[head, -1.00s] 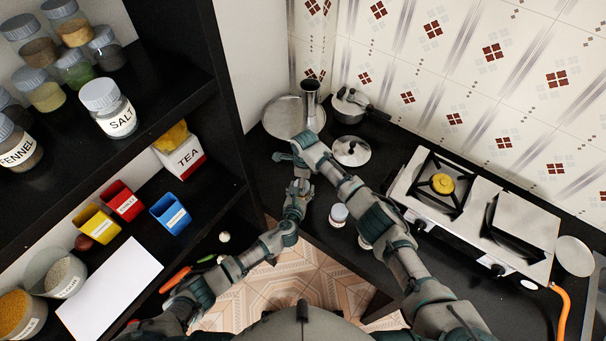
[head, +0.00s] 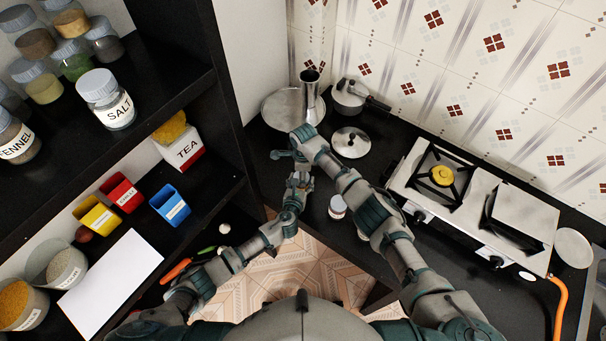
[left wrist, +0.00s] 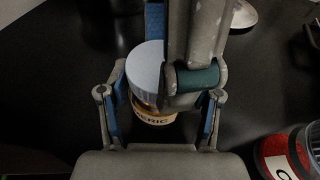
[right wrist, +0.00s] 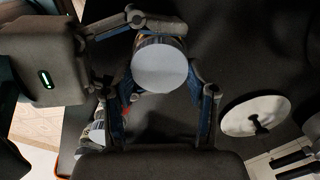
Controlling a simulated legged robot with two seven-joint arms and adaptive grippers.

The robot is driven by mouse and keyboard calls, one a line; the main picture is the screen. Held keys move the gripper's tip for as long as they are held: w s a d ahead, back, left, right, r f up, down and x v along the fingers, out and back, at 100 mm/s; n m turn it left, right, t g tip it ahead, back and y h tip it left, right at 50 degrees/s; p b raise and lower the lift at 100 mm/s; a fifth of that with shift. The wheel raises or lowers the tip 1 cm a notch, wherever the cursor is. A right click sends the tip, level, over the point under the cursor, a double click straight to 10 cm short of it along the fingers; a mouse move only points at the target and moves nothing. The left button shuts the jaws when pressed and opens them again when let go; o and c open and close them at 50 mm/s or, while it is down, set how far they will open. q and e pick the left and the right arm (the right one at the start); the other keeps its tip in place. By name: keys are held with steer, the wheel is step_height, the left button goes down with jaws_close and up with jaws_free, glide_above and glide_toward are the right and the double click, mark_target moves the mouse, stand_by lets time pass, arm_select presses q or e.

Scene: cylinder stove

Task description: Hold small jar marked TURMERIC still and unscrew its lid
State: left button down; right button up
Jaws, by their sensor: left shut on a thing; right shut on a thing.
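The small turmeric jar (left wrist: 153,118) stands upright between the fingers of my left gripper (left wrist: 155,105), with the letters "ERIC" showing on its label. Its round grey-blue lid (left wrist: 146,70) is still on top and also shows from above in the right wrist view (right wrist: 160,66). My left gripper (head: 300,180) is shut on the jar's body. My right gripper (right wrist: 161,80) is shut on the lid, its fingers on either side. One right finger covers part of the lid in the left wrist view. In the head view the arms hide the jar.
Another small jar (head: 337,206) stands on the dark counter near my right forearm. A steel pot lid (head: 350,143), a pan (head: 349,98) and a round plate (head: 285,108) lie behind. The stove (head: 458,200) is to the right, the shelf (head: 215,130) to the left.

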steer(key=shift+w+d+n, duration=0.35)
steer(key=shift+n, duration=0.15)
steer(key=o, duration=1.3)
steer(key=shift+s+a, duration=0.1)
steer(key=shift+a, duration=0.05)
